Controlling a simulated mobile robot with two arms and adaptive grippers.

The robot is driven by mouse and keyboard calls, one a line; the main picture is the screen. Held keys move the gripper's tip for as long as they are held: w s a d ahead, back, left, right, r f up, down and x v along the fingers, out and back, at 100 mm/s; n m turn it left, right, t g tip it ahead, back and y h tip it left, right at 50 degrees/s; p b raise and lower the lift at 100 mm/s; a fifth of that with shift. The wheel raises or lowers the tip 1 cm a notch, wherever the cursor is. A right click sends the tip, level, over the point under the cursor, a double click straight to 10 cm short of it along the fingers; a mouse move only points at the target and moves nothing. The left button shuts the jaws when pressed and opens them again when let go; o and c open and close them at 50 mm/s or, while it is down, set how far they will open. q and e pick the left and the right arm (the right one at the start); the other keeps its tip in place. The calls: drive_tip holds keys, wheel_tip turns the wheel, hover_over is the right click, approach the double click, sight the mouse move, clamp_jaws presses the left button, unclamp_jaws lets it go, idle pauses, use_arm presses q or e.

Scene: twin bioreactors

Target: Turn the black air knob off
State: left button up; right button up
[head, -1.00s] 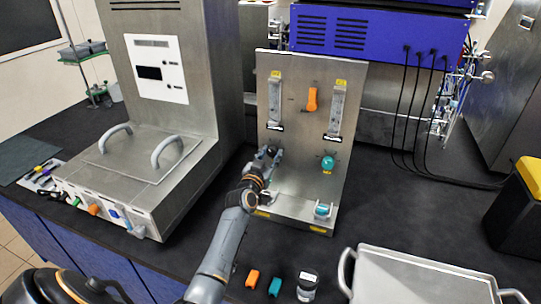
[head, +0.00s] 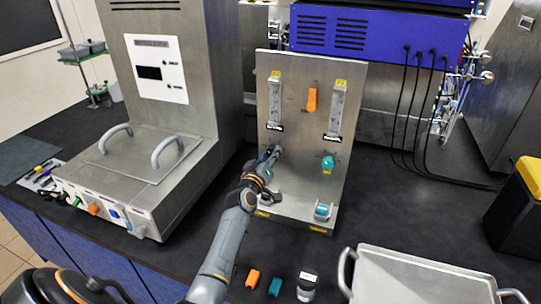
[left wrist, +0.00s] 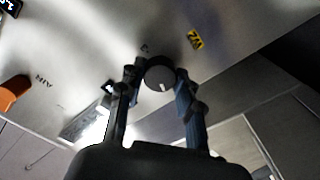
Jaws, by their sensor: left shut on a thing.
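The black air knob (left wrist: 159,75) is a round dark knob with a short pale mark at its rim, on a steel panel (head: 295,135). In the left wrist view it sits between the two fingertips. My left gripper (head: 271,153) is shut on it, with one finger on each side; the gripper also shows in the left wrist view (left wrist: 160,88). In the head view the gripper hides the knob. My right gripper is not in view.
The panel also carries an orange knob (head: 312,99), a teal knob (head: 327,163) and two flow tubes. A steel unit with handles (head: 165,150) stands left. A steel tray (head: 420,280) and small orange and teal blocks lie in front.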

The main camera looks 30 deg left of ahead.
use_arm(q)
drive_tip(key=shift+n, duration=2.2)
drive_tip(key=o, duration=1.2)
drive_tip(key=shift+c, duration=0.2)
drive_tip(key=shift+s, duration=0.1)
drive_tip(key=v, duration=1.2)
